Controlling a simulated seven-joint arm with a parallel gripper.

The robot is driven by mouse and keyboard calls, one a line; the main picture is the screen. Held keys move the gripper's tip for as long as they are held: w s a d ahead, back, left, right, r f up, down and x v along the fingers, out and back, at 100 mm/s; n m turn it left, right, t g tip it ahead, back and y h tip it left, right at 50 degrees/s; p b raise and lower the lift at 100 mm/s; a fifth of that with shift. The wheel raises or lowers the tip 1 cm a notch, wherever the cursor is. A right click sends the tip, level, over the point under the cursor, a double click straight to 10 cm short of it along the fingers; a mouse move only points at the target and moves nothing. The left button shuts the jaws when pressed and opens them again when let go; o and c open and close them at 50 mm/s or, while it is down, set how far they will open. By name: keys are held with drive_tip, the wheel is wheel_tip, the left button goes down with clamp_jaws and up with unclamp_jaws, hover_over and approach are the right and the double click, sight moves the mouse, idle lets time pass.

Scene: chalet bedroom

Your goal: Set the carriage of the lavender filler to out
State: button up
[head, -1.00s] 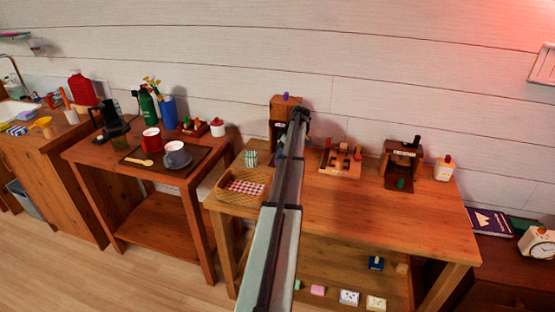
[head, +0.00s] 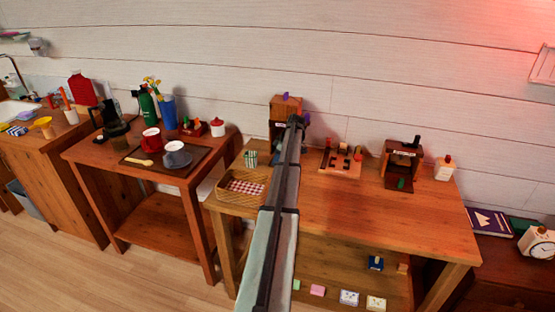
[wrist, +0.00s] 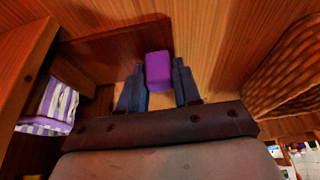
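The lavender filler (head: 283,105) is a wooden box at the back left of the right-hand table, with a purple piece on top and a pale label on its front. My arm hides part of its right side. My gripper (head: 298,121) is at its front right. A purple-and-white striped thing (wrist: 50,105) shows at the left beside wooden parts. The carriage's position is hard to tell.
A wicker basket (head: 232,200) with a checked cloth stands left of my arm; its weave also shows close at the right in the wrist view (wrist: 290,65). A wooden block board (head: 336,170) and another wooden box (head: 400,150) stand to the right. The table's front right is clear.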

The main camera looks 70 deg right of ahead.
clamp_jaws()
drive_tip(key=a, duration=1)
drive_tip(key=shift+a, duration=0.1)
drive_tip(key=o, duration=0.5)
unclamp_jaws()
drive_tip(key=shift+r, duration=0.1)
drive_tip(key=v, duration=1.3)
drive_tip(key=shift+s+r, duration=0.2)
drive_tip(key=shift+r, duration=0.05)
drive_tip(key=shift+w, duration=0.1)
